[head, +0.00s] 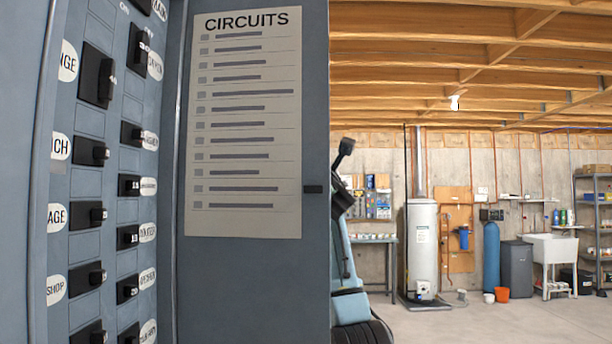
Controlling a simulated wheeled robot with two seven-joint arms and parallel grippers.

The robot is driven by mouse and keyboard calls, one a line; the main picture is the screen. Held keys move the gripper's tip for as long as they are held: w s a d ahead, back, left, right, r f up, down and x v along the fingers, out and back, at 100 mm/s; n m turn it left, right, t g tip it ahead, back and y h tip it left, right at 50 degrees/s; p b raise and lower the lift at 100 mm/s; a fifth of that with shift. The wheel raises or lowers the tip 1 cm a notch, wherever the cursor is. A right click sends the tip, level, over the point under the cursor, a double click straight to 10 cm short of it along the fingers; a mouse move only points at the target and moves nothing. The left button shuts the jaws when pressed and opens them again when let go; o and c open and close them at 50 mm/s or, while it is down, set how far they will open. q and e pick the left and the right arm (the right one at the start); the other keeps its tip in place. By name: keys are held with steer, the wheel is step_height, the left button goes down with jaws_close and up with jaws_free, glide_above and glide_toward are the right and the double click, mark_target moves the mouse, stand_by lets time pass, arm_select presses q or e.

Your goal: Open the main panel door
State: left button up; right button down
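The main panel (100,200) fills the left side of the head view, with two columns of black breaker switches and oval labels. Its door (250,290) stands swung open to the right of the breakers. The door's inner face carries a "CIRCUITS" list (243,125), and a small dark latch piece (313,189) sits near its free edge. My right gripper (343,175) is just beyond that edge, partly hidden by the door. I cannot tell whether it touches the door or how its fingers are set. My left gripper is not in view.
Beyond the door is a basement with a white water heater (421,250), a workbench (372,239), a blue tank (491,255), a utility sink (549,252) and shelves (592,225). These stand along the far wall. The concrete floor (480,325) in front is clear.

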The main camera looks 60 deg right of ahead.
mark_target(316, 104)
steer(key=shift+w+d+f+g, duration=0.1)
steer(key=shift+w+d+g, duration=0.05)
steer(key=shift+g, duration=0.15)
steer(key=c, duration=1.4)
jaws_free()
steer(key=shift+r, duration=0.25)
step_height(316, 104, up, 10)
steer(key=p, duration=0.9)
steer(key=shift+f, duration=0.15)
steer(key=shift+c, duration=0.5)
